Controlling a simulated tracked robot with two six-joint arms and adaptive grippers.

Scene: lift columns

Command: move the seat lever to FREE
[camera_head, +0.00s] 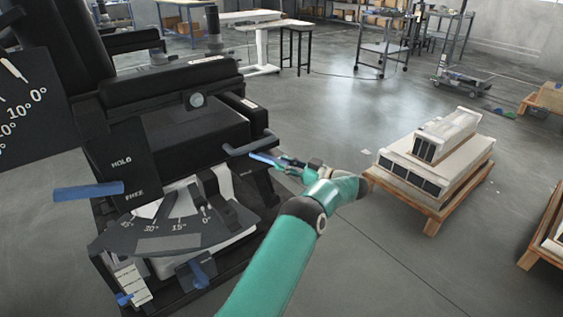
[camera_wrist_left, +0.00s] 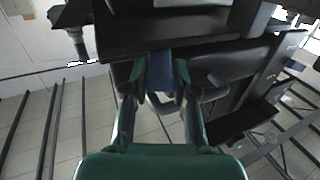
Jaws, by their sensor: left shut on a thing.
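A large black seat-like machine fills the left of the head view. A black plate (camera_head: 122,165) on it reads HOLD above and FREE below. A blue lever (camera_head: 88,191) sticks out left from that plate, level with the lower part near FREE. A second blue lever (camera_head: 263,157) is on the machine's right side, by a dark plate (camera_head: 250,180) with small, hard-to-read text. My left gripper (camera_head: 290,165) is shut on this right-hand lever. In the wrist view, the blue lever (camera_wrist_left: 160,72) sits between the fingers of my left gripper (camera_wrist_left: 159,86). I cannot tell which lever is the seat's. My right gripper is out of view.
An angle scale (camera_head: 155,232) and a lower blue knob (camera_head: 200,270) are on the machine's front. A dark bar handle (camera_head: 250,146) juts out just above my gripper. A loaded pallet (camera_head: 435,200) stands on the right. Floor between is clear.

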